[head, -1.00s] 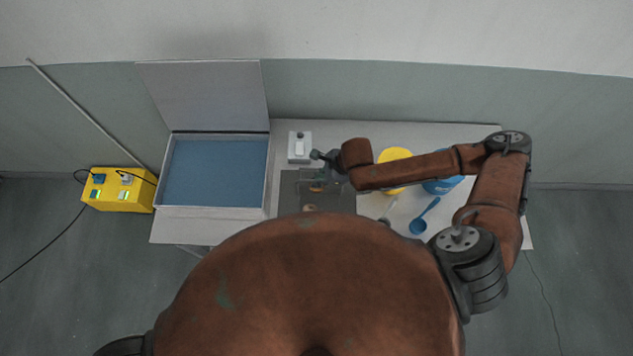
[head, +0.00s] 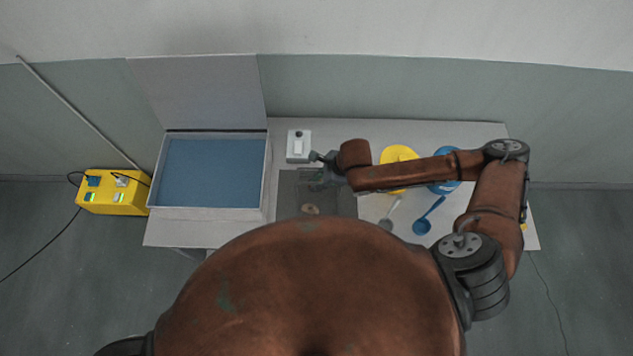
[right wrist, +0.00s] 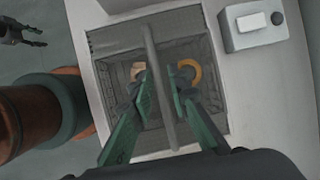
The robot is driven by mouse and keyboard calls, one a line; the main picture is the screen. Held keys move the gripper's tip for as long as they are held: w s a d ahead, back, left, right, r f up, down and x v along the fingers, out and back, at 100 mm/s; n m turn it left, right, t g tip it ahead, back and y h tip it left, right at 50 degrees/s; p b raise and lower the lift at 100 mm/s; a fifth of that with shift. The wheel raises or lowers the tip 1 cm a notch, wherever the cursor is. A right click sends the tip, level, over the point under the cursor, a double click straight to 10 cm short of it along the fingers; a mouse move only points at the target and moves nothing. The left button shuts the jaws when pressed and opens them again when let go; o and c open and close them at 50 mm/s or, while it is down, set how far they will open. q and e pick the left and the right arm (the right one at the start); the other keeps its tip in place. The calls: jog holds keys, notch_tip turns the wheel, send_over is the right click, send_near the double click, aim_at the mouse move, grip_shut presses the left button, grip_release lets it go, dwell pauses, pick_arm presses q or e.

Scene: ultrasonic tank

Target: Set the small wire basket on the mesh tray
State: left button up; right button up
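The small wire basket (right wrist: 112,65) shows in the right wrist view as a grey mesh box with a long bar handle (right wrist: 150,50) across it. It is over the dark mesh tray (head: 340,206); whether it touches the tray is unclear. My right gripper (right wrist: 162,78) is over the basket, with its green fingers on either side of the handle and narrow gaps beside the bar. In the head view this gripper (head: 318,174) largely hides the basket. My left gripper (right wrist: 38,36) shows at the right wrist view's upper left corner, empty, fingers apart.
An orange ring (right wrist: 194,68) shows through the mesh; whether it lies inside the basket is unclear. A blue-filled tank (head: 212,172) with a raised lid stands left. A white switch box (head: 299,146) stands behind the tray.

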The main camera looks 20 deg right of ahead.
jog(key=shift+o, duration=0.7)
jog(key=v, duration=1.2)
jog(key=shift+b, duration=0.45)
jog(key=shift+s, duration=0.1)
